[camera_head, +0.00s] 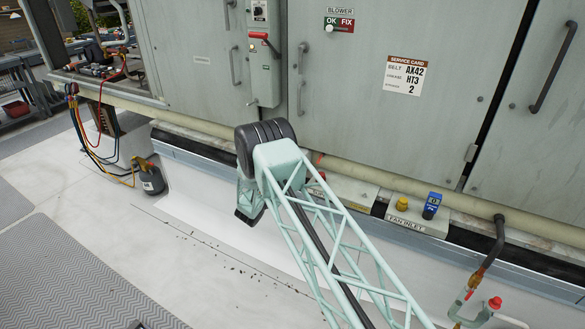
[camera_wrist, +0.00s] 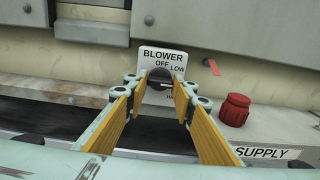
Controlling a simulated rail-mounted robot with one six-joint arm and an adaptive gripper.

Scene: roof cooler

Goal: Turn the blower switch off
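The blower switch is a dark round knob (camera_wrist: 159,79) on a white plate (camera_wrist: 166,57) lettered BLOWER, OFF and LOW, in the middle of the wrist view. The lower lettering is partly hidden by the knob and a finger. My gripper (camera_wrist: 159,85) has its yellow-padded fingers apart, with the knob appearing between the tips. A gap shows on each side; I cannot tell how deep the tips reach. The knob's pointer setting is too small to read. In the head view my arm hides the gripper and this switch.
A red cap (camera_wrist: 235,109) stands right of the fingers, by a SUPPLY label (camera_wrist: 262,152). In the head view, a pale pipe (camera_head: 480,209) runs along the cabinet base. A blue device (camera_head: 432,205) stands on the FAN INLET ledge (camera_head: 405,225). A red-handled switch box (camera_head: 264,70) is higher up.

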